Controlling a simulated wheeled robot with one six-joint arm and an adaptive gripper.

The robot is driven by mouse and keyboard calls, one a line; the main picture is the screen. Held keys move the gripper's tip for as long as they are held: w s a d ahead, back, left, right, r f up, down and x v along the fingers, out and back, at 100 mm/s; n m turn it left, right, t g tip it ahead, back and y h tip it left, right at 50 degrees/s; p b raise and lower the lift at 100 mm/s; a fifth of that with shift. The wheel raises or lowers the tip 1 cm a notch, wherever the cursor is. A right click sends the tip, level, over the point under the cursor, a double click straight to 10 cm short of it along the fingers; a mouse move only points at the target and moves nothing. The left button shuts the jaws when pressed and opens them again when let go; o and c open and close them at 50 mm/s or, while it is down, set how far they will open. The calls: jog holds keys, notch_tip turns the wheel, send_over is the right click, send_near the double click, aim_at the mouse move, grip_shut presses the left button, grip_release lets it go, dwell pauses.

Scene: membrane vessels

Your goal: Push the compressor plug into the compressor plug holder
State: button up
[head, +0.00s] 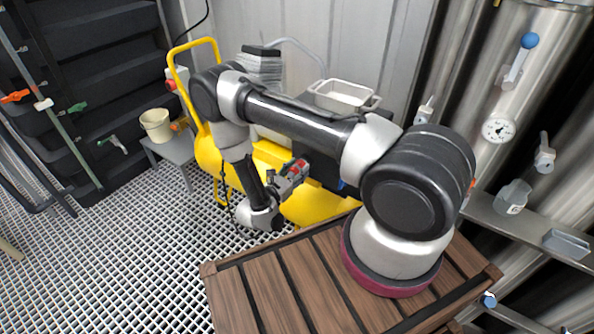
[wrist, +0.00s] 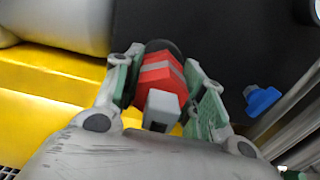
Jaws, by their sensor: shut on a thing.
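The compressor plug (wrist: 160,82) is red with a grey band and a grey block at its near end. My gripper (wrist: 162,75) is shut on it, with one finger on each side. The plug points away toward a dark round part (wrist: 163,47), which may be the plug holder. The plug hides most of that part, so I cannot tell whether they touch. In the head view my gripper (head: 291,176) is low in front of the yellow compressor (head: 310,207), and a bit of red shows between its fingers.
A blue knob (wrist: 261,99) is to the right of my gripper. A slatted wooden surface (head: 262,293) is in the foreground. A cream bucket (head: 156,125) stands on a small grey stool (head: 172,149) at left. Steel vessels with valves stand at right.

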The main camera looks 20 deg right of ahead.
jog(key=shift+w+d, duration=0.3)
jog(key=shift+d, duration=0.15)
jog(key=o, duration=1.4)
